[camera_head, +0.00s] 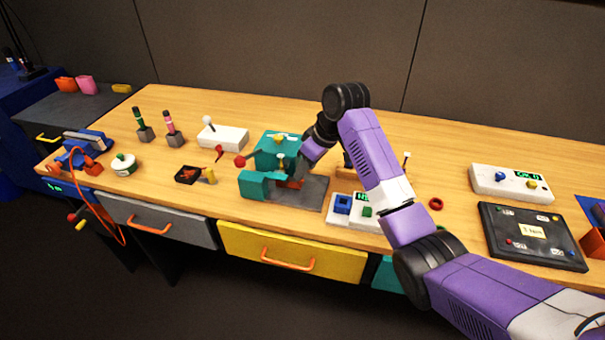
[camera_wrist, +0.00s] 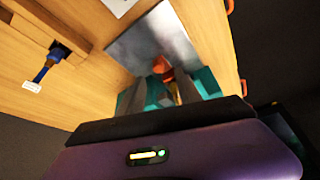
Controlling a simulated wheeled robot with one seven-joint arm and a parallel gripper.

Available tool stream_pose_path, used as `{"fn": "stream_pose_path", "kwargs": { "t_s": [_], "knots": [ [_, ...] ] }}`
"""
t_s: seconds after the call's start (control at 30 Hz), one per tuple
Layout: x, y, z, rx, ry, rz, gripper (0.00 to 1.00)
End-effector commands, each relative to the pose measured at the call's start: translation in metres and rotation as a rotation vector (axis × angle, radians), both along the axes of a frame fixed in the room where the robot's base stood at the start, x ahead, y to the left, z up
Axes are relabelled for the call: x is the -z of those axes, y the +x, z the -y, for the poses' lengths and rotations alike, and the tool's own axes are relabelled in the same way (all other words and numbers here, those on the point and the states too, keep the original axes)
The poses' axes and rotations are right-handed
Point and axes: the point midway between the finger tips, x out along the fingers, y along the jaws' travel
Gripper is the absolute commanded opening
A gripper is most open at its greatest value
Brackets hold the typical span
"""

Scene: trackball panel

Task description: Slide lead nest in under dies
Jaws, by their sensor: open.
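The teal press (camera_head: 277,153) stands mid-bench on a grey base plate (camera_head: 313,190). A small orange-red piece (camera_head: 292,183), perhaps the lead nest, sits low at the press opening. In the wrist view the orange piece (camera_wrist: 162,66) lies at the plate's near end, between teal press parts (camera_wrist: 207,82). My gripper (camera_head: 298,168) is open, close above the plate and beside the orange piece. The press and my wrist hide most of the fingers, and I cannot tell if they touch the piece. The dies are not clearly visible.
A white box with a blue block (camera_head: 342,204) stands right of the plate, under my arm. A red-knobbed lever (camera_head: 240,160) sticks out left of the press. A small black tray (camera_head: 188,175) lies farther left. A black panel (camera_head: 530,237) lies at the right. Bare wood shows between them.

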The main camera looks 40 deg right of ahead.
Motion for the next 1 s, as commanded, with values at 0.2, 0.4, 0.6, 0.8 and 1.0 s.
{"fn": "stream_pose_path", "kwargs": {
  "t_s": [0.2, 0.4, 0.6, 0.8, 1.0],
  "knots": [
    [-0.025, -0.009, 0.003, -0.001, -0.001, 0.002, 0.41],
    [-0.03, -0.012, 0.003, 0.0, 0.0, 0.0, 0.41],
    [-0.03, -0.012, 0.003, -0.001, 0.0, 0.0, 0.41],
    [-0.029, -0.012, 0.003, -0.001, 0.0, 0.0, 0.41],
    [-0.036, 0.003, 0.006, 0.038, 0.0, 0.062, 0.41]
  ]
}}
